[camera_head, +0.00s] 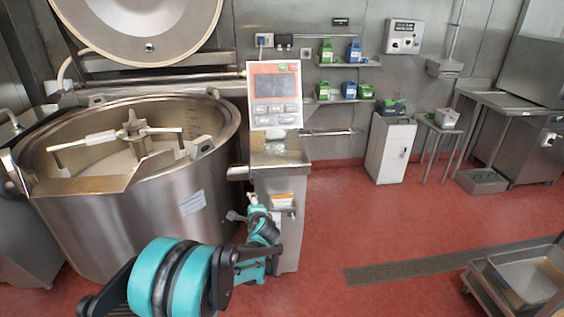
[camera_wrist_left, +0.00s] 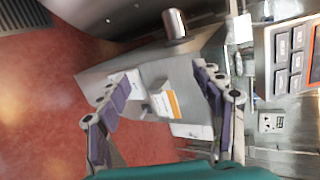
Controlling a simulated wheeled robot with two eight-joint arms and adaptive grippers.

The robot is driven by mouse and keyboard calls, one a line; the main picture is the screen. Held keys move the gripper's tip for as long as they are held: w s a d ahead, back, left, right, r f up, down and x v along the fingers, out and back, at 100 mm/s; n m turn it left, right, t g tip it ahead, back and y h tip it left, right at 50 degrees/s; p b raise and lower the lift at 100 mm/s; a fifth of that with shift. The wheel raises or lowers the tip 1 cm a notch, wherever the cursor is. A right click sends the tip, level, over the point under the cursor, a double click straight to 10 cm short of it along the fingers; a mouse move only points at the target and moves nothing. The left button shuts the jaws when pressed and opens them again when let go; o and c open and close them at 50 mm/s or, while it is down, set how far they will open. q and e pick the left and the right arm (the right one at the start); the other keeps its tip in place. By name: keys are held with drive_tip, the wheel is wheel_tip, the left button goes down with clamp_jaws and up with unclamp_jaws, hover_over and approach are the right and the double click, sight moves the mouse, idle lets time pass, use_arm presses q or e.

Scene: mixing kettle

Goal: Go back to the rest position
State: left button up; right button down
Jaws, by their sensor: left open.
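My left gripper (camera_head: 245,212) is in front of the steel control column (camera_head: 280,228), below its control panel (camera_head: 274,94). In the left wrist view the two fingers of the left gripper (camera_wrist_left: 160,92) are spread apart with nothing between them. Behind them the column (camera_wrist_left: 125,70) shows, with a small orange and white label (camera_wrist_left: 165,103). The large steel mixing kettle (camera_head: 135,225) stands to the left, with its lid (camera_head: 140,25) raised and a mixing arm (camera_head: 130,140) inside. My right gripper is not in view.
Shelves with green and blue boxes (camera_head: 353,52) hang on the back wall. A white cabinet (camera_head: 390,150) and a small steel table (camera_head: 440,132) stand at the back. A steel cart (camera_head: 520,280) is at the lower right. The red floor (camera_head: 340,220) between is clear, with a drain grate (camera_head: 430,265).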

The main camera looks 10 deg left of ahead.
use_arm(q)
drive_tip(key=s+r+n+g, duration=0.1)
drive_tip(key=s+r+n, duration=0.35)
drive_tip(key=s, duration=0.45)
drive_tip(key=s+d+n+g+h, duration=0.1)
drive_tip(key=s+d+n+h, duration=0.1)
drive_tip(key=s, duration=0.8)
drive_tip(key=s+d+f+n+g+h, duration=0.1)
drive_tip(key=s+n, duration=0.3)
drive_tip(key=s, duration=0.6)
drive_tip(key=s+d+n+g+h, duration=0.1)
drive_tip(key=s+d+n+h, duration=0.1)
drive_tip(key=s, duration=0.8)
drive_tip(key=shift+d+f+n+g+h, duration=0.3)
drive_tip(key=shift+d+n, duration=0.55)
drive_tip(key=shift+n, duration=0.2)
